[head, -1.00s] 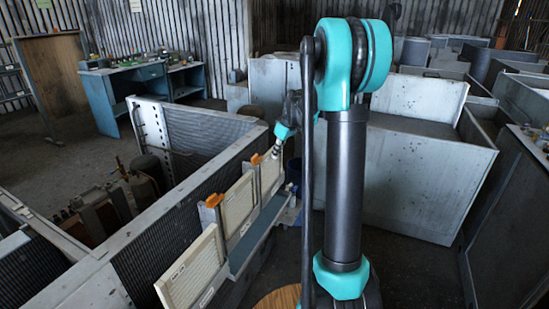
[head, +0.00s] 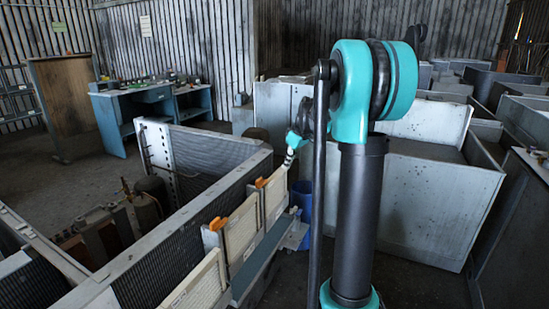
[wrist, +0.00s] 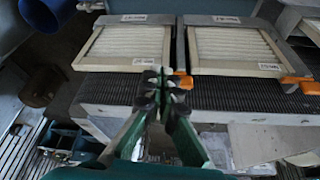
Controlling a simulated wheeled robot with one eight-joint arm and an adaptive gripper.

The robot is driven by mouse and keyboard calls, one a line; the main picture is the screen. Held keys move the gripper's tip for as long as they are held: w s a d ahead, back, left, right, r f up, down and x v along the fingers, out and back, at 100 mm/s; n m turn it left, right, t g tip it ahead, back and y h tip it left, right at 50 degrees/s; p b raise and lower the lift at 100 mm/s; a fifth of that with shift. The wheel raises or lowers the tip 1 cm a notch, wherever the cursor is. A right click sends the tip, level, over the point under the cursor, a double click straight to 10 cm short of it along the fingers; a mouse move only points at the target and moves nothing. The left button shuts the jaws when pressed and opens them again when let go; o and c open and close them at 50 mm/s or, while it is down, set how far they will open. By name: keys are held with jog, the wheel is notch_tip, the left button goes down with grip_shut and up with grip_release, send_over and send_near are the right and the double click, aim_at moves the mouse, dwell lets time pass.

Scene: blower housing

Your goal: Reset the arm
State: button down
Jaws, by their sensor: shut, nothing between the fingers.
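My gripper (wrist: 160,76) shows in the wrist view with its fingertips together and nothing between them. It is above the ribbed edge of the housing, near the gap between two framed filter panels. In the head view my gripper (head: 289,158) is small, at the end of my teal and black arm, just above the far filter panel. Whether it touches anything there I cannot tell.
Cream filter panels (head: 241,235) with orange clips (head: 218,223) line the grey housing (head: 190,225). A blue bin (head: 302,203) stands beyond them. Large grey metal boxes (head: 430,200) fill the right. A blue desk (head: 150,107) stands back left, with open floor before it.

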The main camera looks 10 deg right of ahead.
jog(key=s+f+m+h, duration=0.1)
jog(key=s+f, duration=0.4)
jog(key=s, duration=0.6)
jog(key=s+a+f+m+h, duration=0.1)
jog(key=s+f+m, duration=0.3)
jog(key=s, duration=0.7)
jog(key=s+a+f+m, duration=0.1)
jog(key=s+f+m, duration=0.2)
jog(key=s+f, duration=0.4)
jog(key=s, duration=0.4)
jog(key=shift+s+a+t+h, duration=0.2)
jog(key=shift+s+t+h, duration=0.1)
jog(key=shift+t+h, duration=0.1)
